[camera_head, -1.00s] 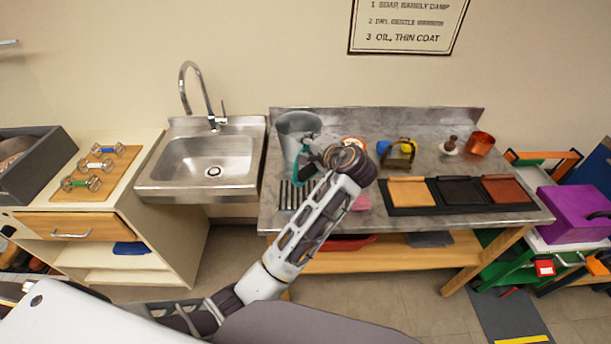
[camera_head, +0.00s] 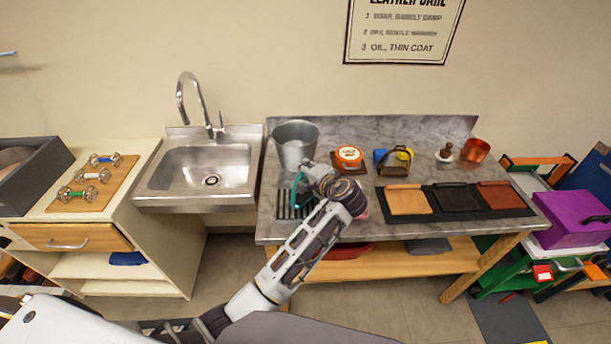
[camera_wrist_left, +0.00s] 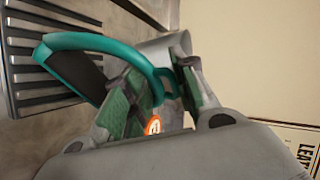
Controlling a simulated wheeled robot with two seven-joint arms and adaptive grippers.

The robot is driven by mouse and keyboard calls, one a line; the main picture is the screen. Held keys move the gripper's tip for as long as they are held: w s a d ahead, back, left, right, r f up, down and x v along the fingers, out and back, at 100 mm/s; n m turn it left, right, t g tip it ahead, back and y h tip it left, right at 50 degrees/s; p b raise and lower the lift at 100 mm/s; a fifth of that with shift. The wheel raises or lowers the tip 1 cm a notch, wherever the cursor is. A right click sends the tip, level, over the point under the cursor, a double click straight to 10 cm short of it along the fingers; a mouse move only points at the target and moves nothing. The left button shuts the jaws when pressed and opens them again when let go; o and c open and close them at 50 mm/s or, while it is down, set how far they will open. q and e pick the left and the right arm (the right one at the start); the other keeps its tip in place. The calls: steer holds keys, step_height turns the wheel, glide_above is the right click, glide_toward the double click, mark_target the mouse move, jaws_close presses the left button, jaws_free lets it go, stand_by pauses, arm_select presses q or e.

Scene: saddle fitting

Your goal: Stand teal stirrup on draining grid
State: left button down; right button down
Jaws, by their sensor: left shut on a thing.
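The teal stirrup (camera_head: 296,187) is in my left gripper (camera_head: 308,172), at the left end of the marble-topped bench. In the left wrist view the fingers (camera_wrist_left: 160,88) are shut on one side of the stirrup (camera_wrist_left: 95,41), and its loop reaches out to the left. The draining grid (camera_head: 284,206), a set of dark parallel slats, lies just below the stirrup; its slats also show in the left wrist view (camera_wrist_left: 35,98). I cannot tell whether the stirrup touches the grid. My forearm hides the grid's right side. My right gripper is not in view.
A grey metal bucket (camera_head: 296,145) stands close behind the grid. An orange-lidded tin (camera_head: 348,157) is to its right. A pink item (camera_head: 361,213) is partly behind my wrist. The sink (camera_head: 210,170) is left of the bench. Leather swatches (camera_head: 407,200) lie to the right.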

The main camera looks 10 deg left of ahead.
arm_select(q)
steer(key=shift+f, duration=1)
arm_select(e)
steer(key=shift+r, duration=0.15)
arm_select(q)
steer(key=c, duration=1.1)
jaws_free()
steer(key=shift+f, duration=0.1)
steer(key=shift+c, duration=0.2)
